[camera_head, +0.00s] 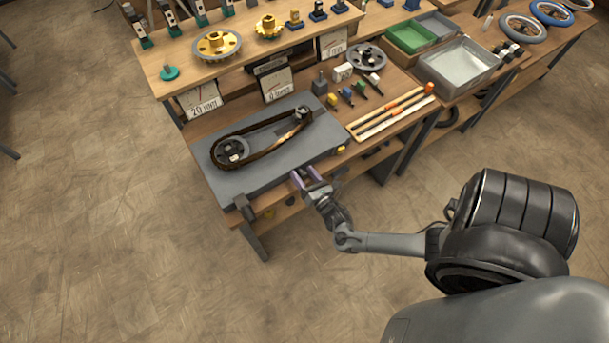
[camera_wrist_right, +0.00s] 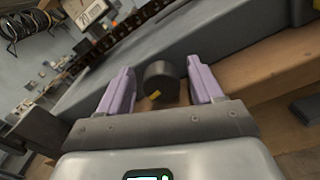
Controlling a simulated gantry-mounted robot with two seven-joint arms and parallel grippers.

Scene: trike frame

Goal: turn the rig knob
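The rig is a grey block (camera_head: 215,180) on the workbench, with a chain (camera_head: 262,143) looped around a dark sprocket (camera_head: 230,151) and a smaller part at its right end. The rig knob (camera_wrist_right: 161,80) is a short dark cylinder with a small yellow mark, on the rig's front side in the right wrist view. My right gripper (camera_head: 306,177) is at the rig's front edge. In the right wrist view its two purple fingers (camera_wrist_right: 158,90) are open on either side of the knob, with gaps on both sides. I cannot make out the knob in the head view. My left gripper is not in view.
Behind the rig stand signs (camera_head: 277,85), small coloured parts (camera_head: 346,94) and a grey wheel (camera_head: 367,57). The floor in front of the bench is free.

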